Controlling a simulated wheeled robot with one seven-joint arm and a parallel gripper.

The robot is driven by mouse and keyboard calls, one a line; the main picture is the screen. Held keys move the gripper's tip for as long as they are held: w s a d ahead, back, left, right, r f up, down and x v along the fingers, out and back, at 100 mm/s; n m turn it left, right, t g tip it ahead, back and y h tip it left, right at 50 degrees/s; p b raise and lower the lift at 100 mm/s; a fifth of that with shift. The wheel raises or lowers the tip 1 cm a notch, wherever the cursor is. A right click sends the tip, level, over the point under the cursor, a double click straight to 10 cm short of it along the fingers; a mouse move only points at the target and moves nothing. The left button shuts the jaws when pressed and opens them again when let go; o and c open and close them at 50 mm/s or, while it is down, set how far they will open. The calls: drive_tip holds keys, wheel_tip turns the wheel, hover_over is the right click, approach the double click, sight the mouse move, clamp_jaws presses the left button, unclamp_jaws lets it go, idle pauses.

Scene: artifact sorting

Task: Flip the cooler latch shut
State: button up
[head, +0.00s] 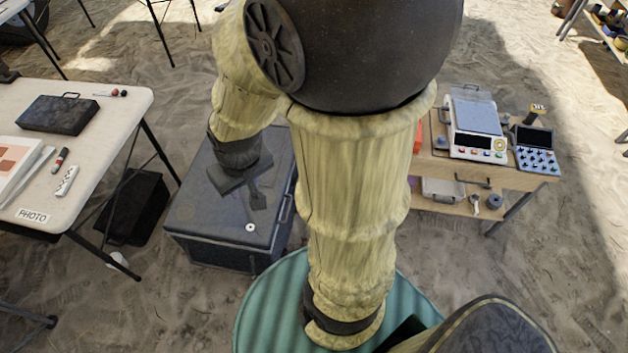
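The cooler (190,222) is a dark grey box on the sand, left of centre, and its lid looks down. A metal handle (286,208) shows along its right side. I cannot make out the latch for sure. A small white disc (250,227) lies on or is set in the lid near the front. My gripper (258,201) hangs over the right half of the lid, pointing down. Only one dark finger shows clearly, so its opening cannot be told, nor whether it touches the lid. My arm hides part of the cooler's right side and back.
A white table (110,140) with a dark case (58,114), markers and a PHOTO label stands at left. A black bag (132,208) sits on the sand beneath it. A wooden bench (520,172) with instruments stands at right. Bare sand lies in front of the cooler.

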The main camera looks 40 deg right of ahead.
drive_tip(key=w+d+f+m+t+h+b, duration=0.1)
drive_tip(key=w+d+f+t+h+b, duration=0.1)
drive_tip(key=w+d+f+b, duration=0.85)
drive_tip(key=w+d+f+m+t+h+b, duration=0.15)
drive_tip(key=w+f+b, duration=0.4)
drive_tip(key=f, duration=0.95)
drive_tip(key=w+d+f+m+t+h+b, duration=0.1)
drive_tip(key=w+d+f+t+h+b, duration=0.15)
drive_tip(key=w+d+f+b, duration=0.6)
drive_tip(key=s+d+f+t+h+b, duration=0.1)
drive_tip(key=d+f+b, duration=0.2)
drive_tip(key=f+b, duration=0.3)
drive_tip(key=s+d+f+n+t+h+b, duration=0.1)
drive_tip(key=d+f+h+b, duration=0.15)
drive_tip(key=f, duration=0.55)
drive_tip(key=s+d+f+t+h+b, duration=0.1)
drive_tip(key=d+f+b, duration=0.1)
drive_tip(key=f+b, duration=0.5)
drive_tip(key=s+d+f+n+t+b, duration=0.1)
drive_tip(key=s+f+n+t+b, duration=0.2)
drive_tip(key=f+b, duration=0.2)
drive_tip(key=s+d+f+n+t+b, duration=0.1)
drive_tip(key=s+f+n+t+b, duration=0.2)
drive_tip(key=f, duration=0.9)
drive_tip(key=b, duration=0.3)
drive_tip(key=shift+d+f+h, duration=0.2)
drive_tip(key=shift+h, duration=0.15)
